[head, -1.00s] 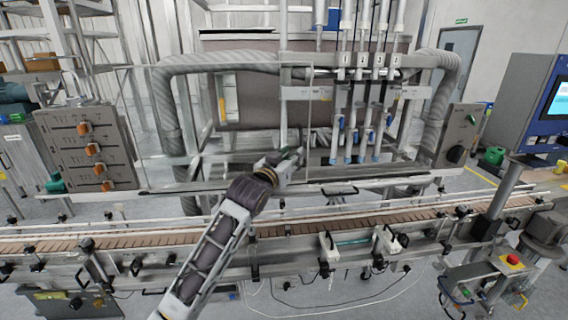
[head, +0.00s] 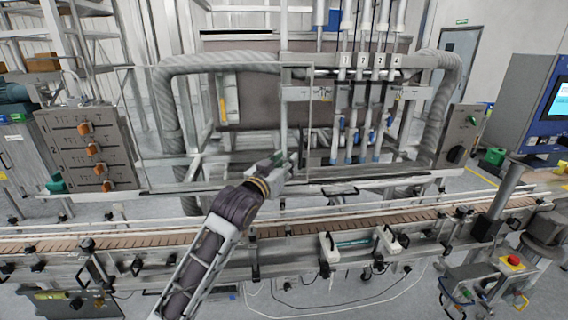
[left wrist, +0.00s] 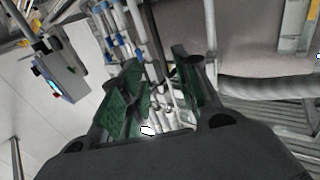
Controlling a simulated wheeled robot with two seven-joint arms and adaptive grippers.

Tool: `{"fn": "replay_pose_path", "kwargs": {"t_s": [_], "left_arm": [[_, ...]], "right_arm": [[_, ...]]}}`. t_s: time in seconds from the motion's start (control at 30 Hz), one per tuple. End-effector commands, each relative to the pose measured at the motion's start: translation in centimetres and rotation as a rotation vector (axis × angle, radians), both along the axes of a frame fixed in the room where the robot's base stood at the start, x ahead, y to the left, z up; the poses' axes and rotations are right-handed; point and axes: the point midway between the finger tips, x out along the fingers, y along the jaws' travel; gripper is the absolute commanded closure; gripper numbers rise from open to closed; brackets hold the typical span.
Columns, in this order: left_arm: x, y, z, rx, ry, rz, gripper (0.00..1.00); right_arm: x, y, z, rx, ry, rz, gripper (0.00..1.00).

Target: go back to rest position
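My left gripper (head: 285,160) is in front of the piston filler (head: 250,88), above the conveyor (head: 320,222). In the left wrist view its two green-padded fingers (left wrist: 155,95) stand apart with nothing held between them. Behind the fingers in that view are the filler's vertical tubes and blue fittings (left wrist: 118,28). In the head view the filling nozzles (head: 365,140) hang to the right of my left gripper, with a visible gap. My right gripper is not in view.
A control panel with orange knobs (head: 92,150) stands at left. Another knob panel (head: 462,135) stands at right. A blue cabinet with a screen (head: 535,100) and a red emergency button (head: 513,260) are at far right. Thick grey hoses (head: 165,110) flank the filler.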

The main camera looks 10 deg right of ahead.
Motion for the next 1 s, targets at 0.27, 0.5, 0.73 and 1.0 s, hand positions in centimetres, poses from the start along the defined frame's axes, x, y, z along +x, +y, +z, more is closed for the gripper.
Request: {"fn": "replay_pose_path", "kwargs": {"t_s": [0.27,0.5,0.73,1.0], "left_arm": [[1.1,0.6,-2.6,0.010,0.033,0.019,0.68],[3.8,2.8,-11.1,0.042,0.133,0.072,0.68],[5.3,5.6,-21.4,0.085,0.251,0.128,0.68],[4.8,9.1,-33.3,0.139,0.382,0.184,0.68]], "right_arm": [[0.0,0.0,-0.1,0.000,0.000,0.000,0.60],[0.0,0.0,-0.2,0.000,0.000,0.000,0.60],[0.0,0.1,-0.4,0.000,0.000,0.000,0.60],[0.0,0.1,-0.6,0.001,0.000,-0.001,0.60]]}}
